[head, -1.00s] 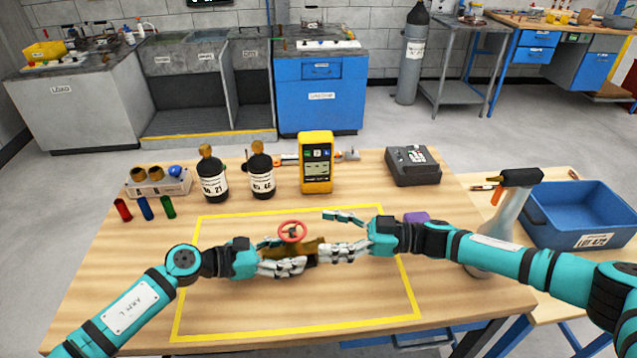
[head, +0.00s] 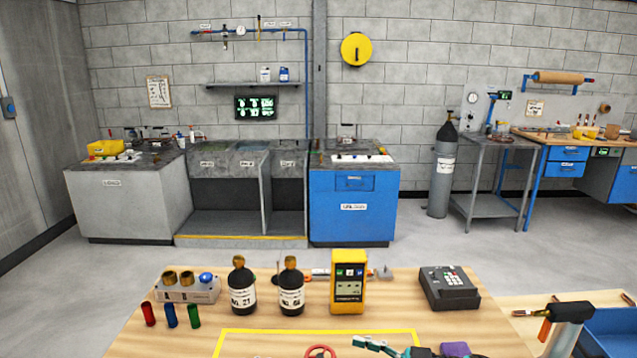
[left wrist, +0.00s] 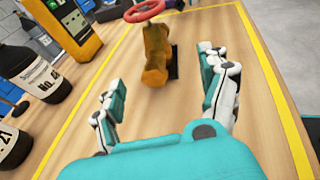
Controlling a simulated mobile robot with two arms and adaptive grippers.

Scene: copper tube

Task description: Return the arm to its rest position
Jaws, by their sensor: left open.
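In the left wrist view my left gripper (left wrist: 162,88) is open, its two fingers wide apart. A brass valve body (left wrist: 156,55) with a red handwheel (left wrist: 146,10) stands on the table just beyond the fingers, and nothing is held between them. In the head view only the top of the red handwheel (head: 320,351) shows at the bottom edge. A finger of my right gripper (head: 376,346) shows to the right of it; the rest of that gripper is cut off. My left arm is out of the head view.
The wooden table (head: 240,275) has a yellow taped outline (head: 300,331). Along its back stand two dark bottles (head: 242,290), a yellow meter (head: 348,282) and a dark keypad box (head: 448,289).

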